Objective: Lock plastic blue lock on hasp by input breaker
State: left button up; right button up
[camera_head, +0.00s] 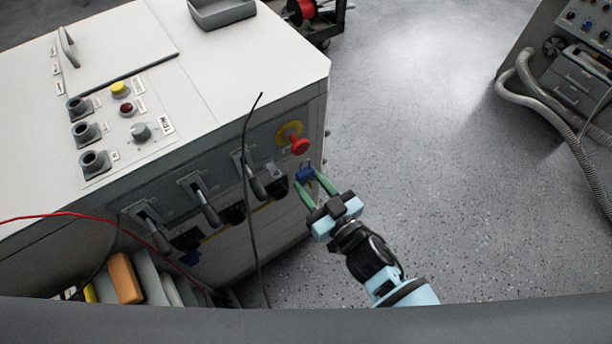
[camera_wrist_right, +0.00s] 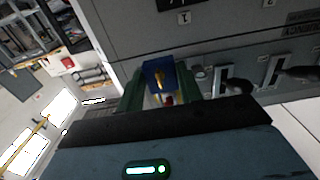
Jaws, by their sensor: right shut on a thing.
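The blue lock (camera_head: 306,174) is between the green fingers of my right gripper (camera_head: 310,184) in the head view. The gripper is shut on it, beside the right end of the cabinet front. In the right wrist view the blue lock (camera_wrist_right: 158,76) sits between the fingertips of the right gripper (camera_wrist_right: 160,88), with a yellowish part on its face. My left gripper is not in view.
A red emergency knob (camera_head: 299,146) on a yellow disc is just above the lock. A black cable (camera_head: 249,190) hangs across the cabinet (camera_head: 235,85) front, and a red wire (camera_head: 60,214) runs at left. A grey tray (camera_head: 222,12) sits on top.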

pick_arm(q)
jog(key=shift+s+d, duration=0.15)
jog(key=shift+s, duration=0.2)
pick_arm(e)
jog(key=shift+s+d, duration=0.1)
jog(key=shift+s, duration=0.05)
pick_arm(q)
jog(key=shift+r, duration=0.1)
pick_arm(e)
jog(key=shift+w+a+p, duration=0.25)
jog(key=shift+w+p, duration=0.1)
jog(key=shift+p, duration=0.05)
jog(key=shift+x, duration=1.05)
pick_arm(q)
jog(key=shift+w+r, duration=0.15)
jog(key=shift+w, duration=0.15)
pick_arm(e)
jog(key=s+a, duration=0.2)
jog(key=shift+a, duration=0.3)
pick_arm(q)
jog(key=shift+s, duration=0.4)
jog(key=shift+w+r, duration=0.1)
